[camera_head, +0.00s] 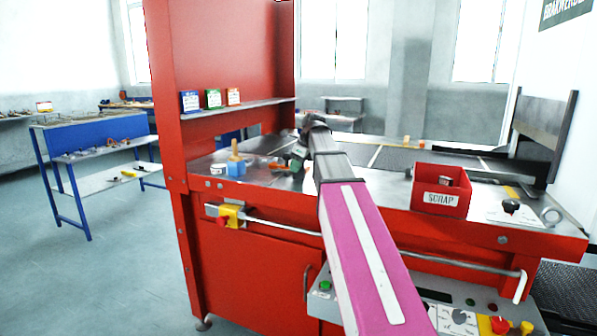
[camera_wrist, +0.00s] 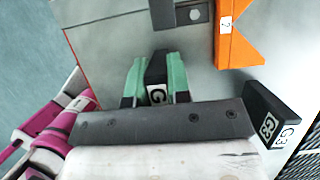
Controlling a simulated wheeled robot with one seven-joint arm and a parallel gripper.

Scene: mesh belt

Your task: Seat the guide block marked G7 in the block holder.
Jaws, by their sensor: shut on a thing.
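In the wrist view my gripper (camera_wrist: 157,80), with green finger pads, is shut on a dark block (camera_wrist: 156,68). A white label on the block shows a "G"; the rest of the marking is hidden, so I cannot tell whether it is G7. A second dark block marked G3 (camera_wrist: 272,113) is at the right, apart from the fingers. In the head view my gripper (camera_head: 299,155) is low over the left part of the steel top, and the block in it is too small to make out. I cannot identify the block holder for certain.
An orange notched piece (camera_wrist: 238,42) and a dark metal part with a hole (camera_wrist: 178,14) are near the fingers. A brush-like tool (camera_head: 235,166) stands left. A red SCRAP bin (camera_head: 440,199) stands right. A red upright panel (camera_head: 225,60) with a shelf rises behind the left side.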

